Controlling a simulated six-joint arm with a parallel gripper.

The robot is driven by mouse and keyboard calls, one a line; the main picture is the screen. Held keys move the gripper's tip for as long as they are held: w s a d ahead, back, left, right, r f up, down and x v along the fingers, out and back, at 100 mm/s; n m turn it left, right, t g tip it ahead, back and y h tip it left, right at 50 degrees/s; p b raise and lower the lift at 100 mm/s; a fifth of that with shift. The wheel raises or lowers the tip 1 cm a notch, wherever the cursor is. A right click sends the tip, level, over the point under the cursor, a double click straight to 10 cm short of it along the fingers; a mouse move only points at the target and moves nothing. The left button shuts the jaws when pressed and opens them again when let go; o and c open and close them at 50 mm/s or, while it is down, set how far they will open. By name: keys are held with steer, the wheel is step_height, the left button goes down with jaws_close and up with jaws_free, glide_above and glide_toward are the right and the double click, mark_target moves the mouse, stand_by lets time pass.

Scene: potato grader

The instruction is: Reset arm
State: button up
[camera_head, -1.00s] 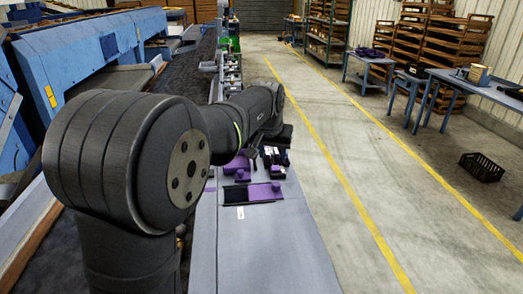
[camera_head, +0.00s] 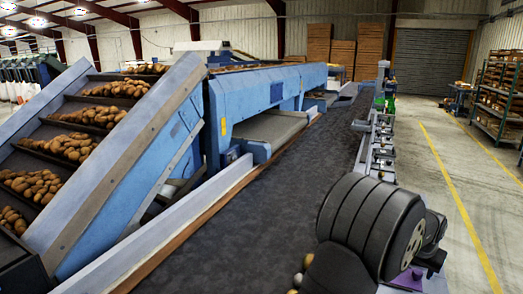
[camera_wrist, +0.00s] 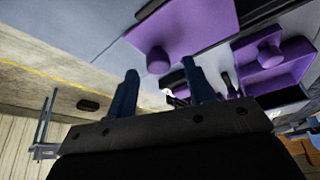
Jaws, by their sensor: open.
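My arm fills the lower right of the head view, and my gripper is hidden there. In the wrist view my gripper (camera_wrist: 160,95) shows two dark blue fingers standing well apart, with nothing held between them. Beyond the fingers is a grey bench surface (camera_wrist: 85,28). On it lie a purple panel with a round knob (camera_wrist: 190,25) and a purple tray with a knob (camera_wrist: 290,66). The fingers appear apart from both. A small purple patch (camera_head: 408,279) shows beside my arm in the head view.
A dark conveyor belt (camera_head: 270,185) runs away beside my arm. A blue machine (camera_head: 265,100) stands along it. An inclined elevator (camera_head: 125,180) on the left carries potatoes (camera_head: 65,147). Shelving (camera_head: 500,90) stands at the right. The concrete floor with a yellow line (camera_head: 455,190) looks clear.

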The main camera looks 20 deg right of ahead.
steer(key=shift+w+d+f, duration=0.2)
steer(key=shift+f, duration=0.5)
steer(key=shift+s+a+r, duration=0.1)
steer(key=shift+s+r, duration=0.05)
steer(key=shift+r, duration=0.4)
steer(key=v, duration=1.6)
steer(key=shift+a, duration=0.15)
steer(key=shift+s, duration=0.1)
steer(key=shift+x, duration=8.7)
steer(key=shift+w+a+r, duration=0.1)
steer(key=shift+w+a, duration=0.25)
steer(key=shift+w, duration=0.15)
